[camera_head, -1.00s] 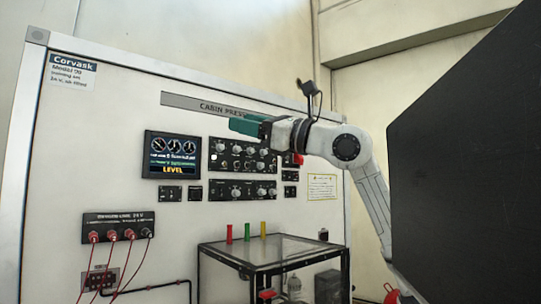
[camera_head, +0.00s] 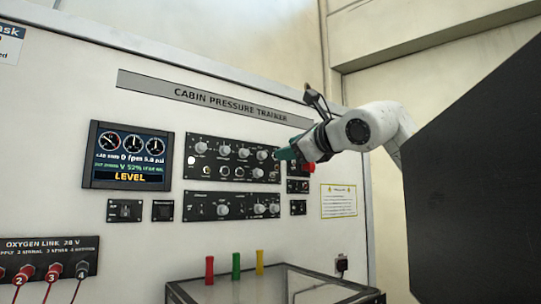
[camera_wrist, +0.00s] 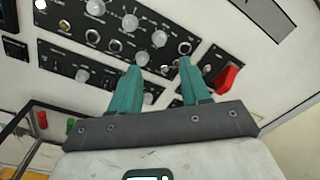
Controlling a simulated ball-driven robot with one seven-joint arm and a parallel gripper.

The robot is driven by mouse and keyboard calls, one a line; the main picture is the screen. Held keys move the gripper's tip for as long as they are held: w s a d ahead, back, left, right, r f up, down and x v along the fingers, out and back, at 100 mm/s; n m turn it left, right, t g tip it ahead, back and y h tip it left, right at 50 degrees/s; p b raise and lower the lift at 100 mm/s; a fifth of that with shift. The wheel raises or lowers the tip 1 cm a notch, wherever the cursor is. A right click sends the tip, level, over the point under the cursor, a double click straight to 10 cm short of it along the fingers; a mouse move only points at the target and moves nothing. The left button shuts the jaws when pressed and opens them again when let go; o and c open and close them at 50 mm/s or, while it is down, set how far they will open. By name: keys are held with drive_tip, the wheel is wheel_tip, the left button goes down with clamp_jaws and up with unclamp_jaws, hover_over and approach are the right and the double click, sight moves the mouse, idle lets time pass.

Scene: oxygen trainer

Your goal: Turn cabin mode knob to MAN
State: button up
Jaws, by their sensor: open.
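The upper control panel (camera_head: 234,160) is black with several white round knobs. A lower black panel (camera_head: 232,206) carries more white knobs. Labels are too small to read, so I cannot tell which knob is cabin mode or where it points. My gripper (camera_head: 284,154) has green fingers and is at the right end of the upper panel. In the wrist view my gripper (camera_wrist: 158,66) is open and empty. A white knob (camera_wrist: 142,58) on the upper panel shows between its fingertips; contact cannot be told.
A red switch guard (camera_wrist: 228,78) is right of the fingers. The screen (camera_head: 128,156) reads LEVEL. Below, red, green and yellow pegs stand above a glass-topped table (camera_head: 290,283). Red cables plug into the oxygen link box (camera_head: 48,256). A large dark panel (camera_head: 475,165) fills the right side.

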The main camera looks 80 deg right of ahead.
sight(264, 155)
drive_tip(key=p+x, duration=0.3)
drive_tip(key=x, duration=0.6)
drive_tip(key=shift+w+d, duration=0.15)
drive_tip(key=shift+w, duration=0.05)
drive_tip(key=shift+c, duration=0.5)
clamp_jaws()
